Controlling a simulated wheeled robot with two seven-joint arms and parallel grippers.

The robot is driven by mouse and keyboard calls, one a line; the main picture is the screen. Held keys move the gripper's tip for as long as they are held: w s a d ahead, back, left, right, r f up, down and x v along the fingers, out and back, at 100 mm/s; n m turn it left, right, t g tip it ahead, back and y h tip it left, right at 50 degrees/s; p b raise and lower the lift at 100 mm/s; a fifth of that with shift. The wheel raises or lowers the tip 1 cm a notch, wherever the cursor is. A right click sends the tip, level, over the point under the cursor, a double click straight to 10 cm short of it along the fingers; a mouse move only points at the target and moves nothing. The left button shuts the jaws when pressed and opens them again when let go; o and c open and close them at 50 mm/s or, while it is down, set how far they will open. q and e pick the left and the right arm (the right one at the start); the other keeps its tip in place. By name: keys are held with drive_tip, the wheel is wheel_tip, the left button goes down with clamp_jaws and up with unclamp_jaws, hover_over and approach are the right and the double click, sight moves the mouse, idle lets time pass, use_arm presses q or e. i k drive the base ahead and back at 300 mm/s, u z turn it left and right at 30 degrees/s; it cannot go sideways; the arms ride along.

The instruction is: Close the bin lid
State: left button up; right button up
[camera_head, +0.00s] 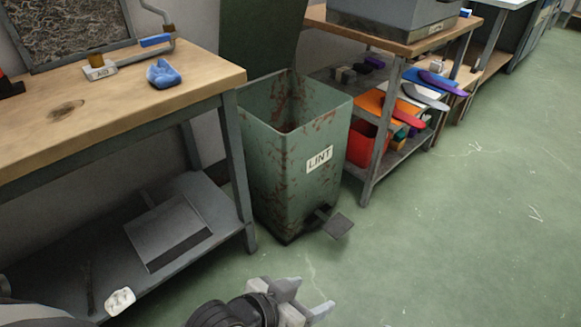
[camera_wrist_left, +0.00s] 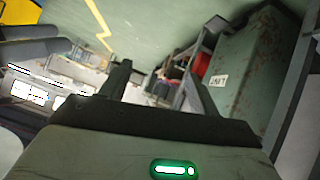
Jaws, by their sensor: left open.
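A green, rust-stained bin (camera_head: 290,160) with a white LINT label stands on the floor between two workbenches. Its lid (camera_head: 257,38) is raised and stands upright at the back, so the bin's mouth is open. A dark foot pedal (camera_head: 338,224) sticks out at the bin's front base. My left gripper (camera_head: 308,300) is low in the head view, in front of the bin and apart from it, open and empty. In the left wrist view the two fingers (camera_wrist_left: 160,88) stand apart, with the bin (camera_wrist_left: 245,70) beyond them at the right. My right gripper is out of view.
A wooden-topped workbench (camera_head: 110,105) stands left of the bin, with a blue cloth (camera_head: 162,74) on it. A shelf bench (camera_head: 385,42) with coloured sock boards and a red container (camera_head: 360,143) stands at the right. The green floor (camera_head: 460,240) at the right is clear.

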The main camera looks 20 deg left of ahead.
sight(260, 38)
drive_tip(key=z, duration=0.45)
drive_tip(key=k, duration=0.3)
drive_tip(key=u, duration=1.6)
drive_tip(key=i, duration=0.85)
drive_tip(key=z, duration=0.2)
